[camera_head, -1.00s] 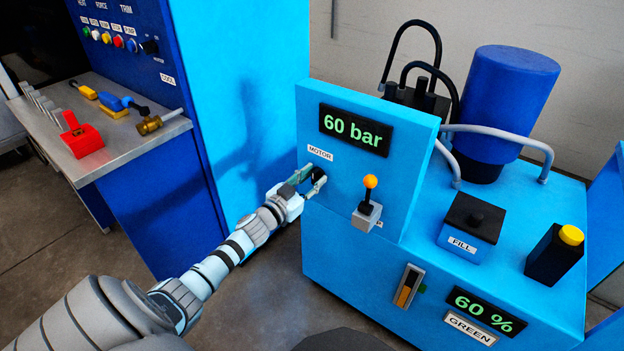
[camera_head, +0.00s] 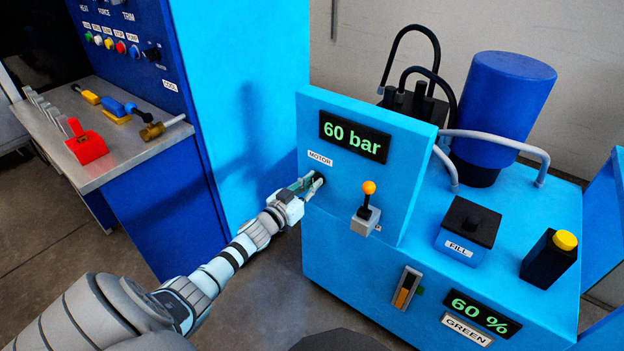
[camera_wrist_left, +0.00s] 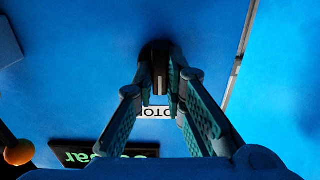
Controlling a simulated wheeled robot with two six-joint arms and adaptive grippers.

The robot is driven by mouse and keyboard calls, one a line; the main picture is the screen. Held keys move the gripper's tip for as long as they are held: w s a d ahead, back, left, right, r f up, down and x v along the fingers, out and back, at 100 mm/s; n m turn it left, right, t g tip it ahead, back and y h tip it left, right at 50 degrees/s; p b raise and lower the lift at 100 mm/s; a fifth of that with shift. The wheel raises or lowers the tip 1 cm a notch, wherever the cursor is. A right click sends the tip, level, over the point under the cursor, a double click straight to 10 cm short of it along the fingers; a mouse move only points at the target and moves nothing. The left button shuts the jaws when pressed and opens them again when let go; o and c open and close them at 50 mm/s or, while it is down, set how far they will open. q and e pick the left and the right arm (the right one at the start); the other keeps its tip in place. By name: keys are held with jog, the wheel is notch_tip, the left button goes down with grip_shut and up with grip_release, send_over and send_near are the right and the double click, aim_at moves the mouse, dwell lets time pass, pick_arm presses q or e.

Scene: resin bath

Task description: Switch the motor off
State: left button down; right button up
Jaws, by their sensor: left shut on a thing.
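The black motor knob (camera_wrist_left: 158,58) sits on the front of the blue panel (camera_head: 318,225), under the MOTOR label (camera_head: 320,159). My left gripper (camera_head: 312,184) is at the knob, its fingers reaching to the panel face. In the left wrist view, the left gripper (camera_wrist_left: 160,88) is shut on the knob, one finger on each side. In the head view the fingers hide most of the knob. My right gripper is not in view.
A lever with an orange ball (camera_head: 368,188) stands right of the knob. The pressure display (camera_head: 353,136) reads 60 bar above it. A tall light-blue cabinet (camera_head: 245,100) stands left. A steel bench (camera_head: 125,140) holds a red item (camera_head: 86,146) and tools.

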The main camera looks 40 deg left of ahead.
pick_arm(q)
jog(key=c, duration=1.7)
grip_release()
jog(key=shift+o, duration=0.2)
jog(key=shift+s, duration=0.15)
jog(key=s, duration=1.1)
jog(key=shift+s+d, duration=0.15)
jog(key=shift+s, duration=0.25)
